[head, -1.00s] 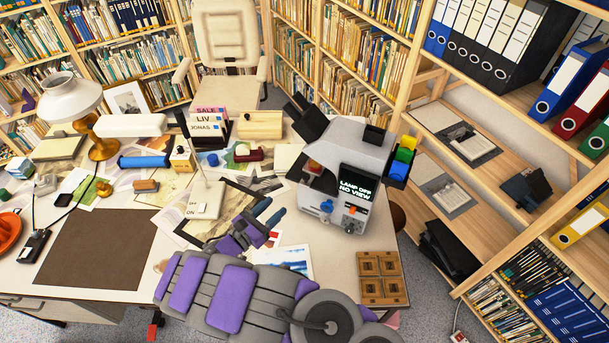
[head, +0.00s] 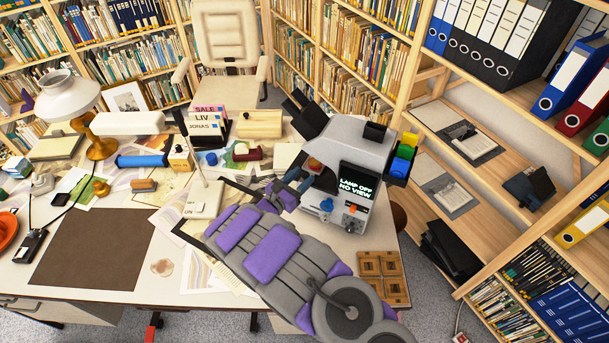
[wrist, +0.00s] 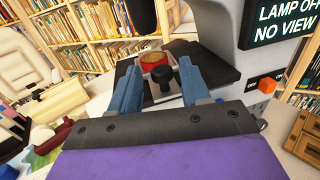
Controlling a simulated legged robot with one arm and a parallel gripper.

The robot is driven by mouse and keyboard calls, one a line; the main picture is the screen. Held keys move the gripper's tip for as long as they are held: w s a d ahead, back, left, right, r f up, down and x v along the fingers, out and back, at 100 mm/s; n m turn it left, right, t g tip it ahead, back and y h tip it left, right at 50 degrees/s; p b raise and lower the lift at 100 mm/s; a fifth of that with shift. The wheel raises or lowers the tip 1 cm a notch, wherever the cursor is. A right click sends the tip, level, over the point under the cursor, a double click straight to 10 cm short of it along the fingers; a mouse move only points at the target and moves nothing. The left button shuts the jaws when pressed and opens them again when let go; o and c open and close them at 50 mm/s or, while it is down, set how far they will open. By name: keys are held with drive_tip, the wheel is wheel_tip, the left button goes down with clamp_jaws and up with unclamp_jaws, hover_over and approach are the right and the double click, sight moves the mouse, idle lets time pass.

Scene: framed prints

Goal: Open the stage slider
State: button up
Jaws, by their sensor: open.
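The grey viewing machine (head: 355,143) stands at the desk's right side, its screen (head: 357,187) reading "LAMP OFF NO VIEW". In the wrist view its dark stage (wrist: 207,72) carries a small black knob (wrist: 161,76), likely the slider's handle, with a red-rimmed round piece (wrist: 154,60) just behind it. My gripper (wrist: 160,75) is open, its blue fingers on either side of the knob; I cannot tell whether they touch it. In the head view my gripper (head: 298,182) is at the machine's left front, and my arm hides part of the desk there.
A lamp (head: 75,105), a white switch box (head: 203,199) and papers lie left of my arm. A wooden block tray (head: 382,275) lies to the right. The brown desk mat (head: 85,248) is clear.

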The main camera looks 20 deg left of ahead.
drive_tip(key=shift+x, duration=1.25)
drive_tip(key=shift+c, duration=0.3)
clamp_jaws()
